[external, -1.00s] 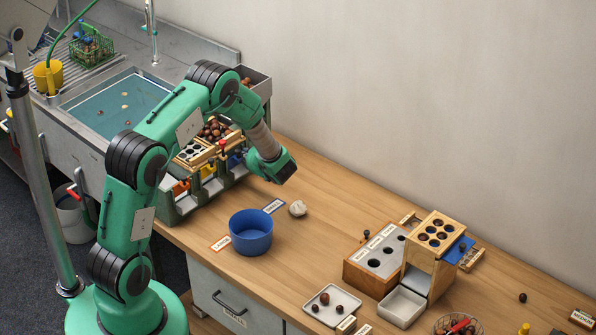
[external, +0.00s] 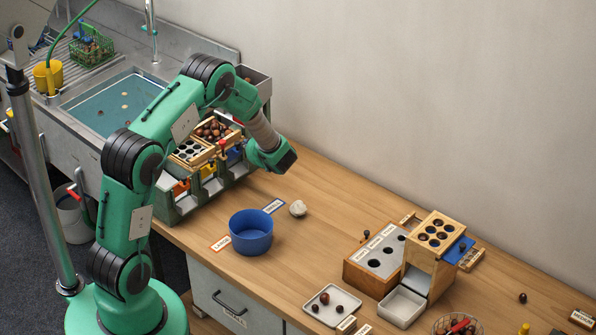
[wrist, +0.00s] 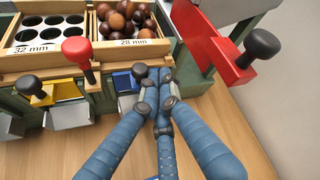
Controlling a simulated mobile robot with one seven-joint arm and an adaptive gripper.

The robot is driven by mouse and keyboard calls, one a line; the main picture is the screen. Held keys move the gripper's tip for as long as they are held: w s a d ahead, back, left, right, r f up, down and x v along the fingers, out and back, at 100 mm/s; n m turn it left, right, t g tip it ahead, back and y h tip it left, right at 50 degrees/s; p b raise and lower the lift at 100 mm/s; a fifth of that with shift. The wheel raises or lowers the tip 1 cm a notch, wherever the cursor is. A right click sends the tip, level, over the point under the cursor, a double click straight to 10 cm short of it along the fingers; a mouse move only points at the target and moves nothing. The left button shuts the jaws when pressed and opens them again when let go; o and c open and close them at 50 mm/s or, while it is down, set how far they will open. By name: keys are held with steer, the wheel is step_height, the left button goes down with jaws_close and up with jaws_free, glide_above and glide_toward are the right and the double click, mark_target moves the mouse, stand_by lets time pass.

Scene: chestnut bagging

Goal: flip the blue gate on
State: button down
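The blue gate (wrist: 124,82) sits low on the front of the sorting rack, under the 28 mm tray, and is partly hidden by my fingers. In the external view a bit of the blue gate (external: 235,154) shows left of my wrist. A dark knob (wrist: 139,69) stands in front of the blue gate. My gripper (wrist: 154,90) has its blue fingers drawn together, tips meeting just right of and below that knob. I cannot tell whether they touch it, and nothing is visibly held. In the external view my gripper (external: 282,160) is at the rack's right end.
A yellow gate (wrist: 67,90) with its black knob (wrist: 32,86) lies to the left. A red bracket with a black knob (wrist: 262,43) juts out at right. A blue bowl (external: 251,232) stands on the bench in front.

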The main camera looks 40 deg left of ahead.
steer(key=shift+w+a+r, duration=0.1)
steer(key=shift+w, duration=0.05)
step_height(320, 180, down, 3)
steer(key=w+b, duration=0.3)
steer(key=b, duration=0.1)
steer(key=p+v, duration=0.2)
steer(key=v, duration=0.8)
steer(key=shift+s+p, duration=0.2)
steer(key=shift+p, duration=0.2)
steer(key=shift+a, duration=0.1)
